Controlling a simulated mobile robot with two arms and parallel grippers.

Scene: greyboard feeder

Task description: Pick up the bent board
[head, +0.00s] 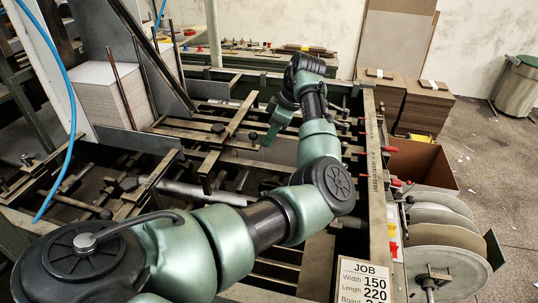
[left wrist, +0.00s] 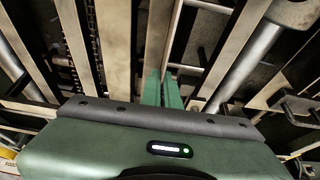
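My left gripper (head: 272,135) reaches out over the feeder machine, its fingers pointing down above the bars and rails. In the left wrist view its two green fingers (left wrist: 162,92) lie close together, and I see no board clearly held between them. Pale bars run below and beyond the fingertips. My right gripper is not in view.
The feeder's rail frame (head: 376,180) fills the middle. A stack of grey boards (head: 98,97) stands at the left behind an upright plate. Brown board stacks (head: 424,108), an open carton (head: 425,165), large reels (head: 445,245) and a job sign (head: 362,282) are at the right.

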